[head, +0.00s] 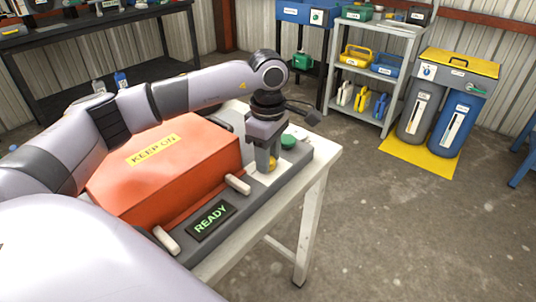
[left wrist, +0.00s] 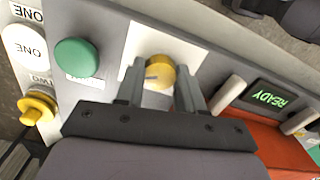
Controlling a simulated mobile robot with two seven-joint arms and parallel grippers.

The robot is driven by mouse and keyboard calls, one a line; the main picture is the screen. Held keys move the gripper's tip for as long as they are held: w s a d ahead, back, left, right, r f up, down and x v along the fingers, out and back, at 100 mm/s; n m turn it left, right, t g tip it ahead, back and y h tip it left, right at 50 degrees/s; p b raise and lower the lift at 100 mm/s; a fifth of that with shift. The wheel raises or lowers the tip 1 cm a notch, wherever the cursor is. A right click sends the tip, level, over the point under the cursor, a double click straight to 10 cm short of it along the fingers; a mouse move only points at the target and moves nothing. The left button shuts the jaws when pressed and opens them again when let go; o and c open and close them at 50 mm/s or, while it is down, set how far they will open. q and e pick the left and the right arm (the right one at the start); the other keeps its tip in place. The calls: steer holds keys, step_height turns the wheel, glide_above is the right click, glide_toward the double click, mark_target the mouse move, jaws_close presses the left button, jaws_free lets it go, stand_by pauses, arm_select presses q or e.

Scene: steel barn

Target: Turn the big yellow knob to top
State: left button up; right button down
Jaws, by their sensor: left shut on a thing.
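The big yellow knob (head: 272,164) is on the grey control panel on the white table, partly hidden behind my gripper in the head view. In the left wrist view the round yellow knob (left wrist: 159,73) sits on a white plate, with a short dark mark on its face. My left gripper (head: 268,160) reaches down over it. In the left wrist view the two fingers of the left gripper (left wrist: 160,88) stand on either side of the knob and are shut on it. My right gripper is not in view.
A green button (left wrist: 76,58) and another yellow knob (left wrist: 38,106) are beside the held knob. A READY display (head: 211,222), light handles (head: 238,184) and an orange housing (head: 205,157) lie on the other side. Open floor is right of the table.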

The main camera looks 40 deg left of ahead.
arm_select(q)
steer(key=o, duration=1)
steer(key=shift+r, duration=0.1)
steer(key=shift+o, duration=0.2)
steer(key=shift+r, duration=0.1)
step_height(320, 180, up, 7)
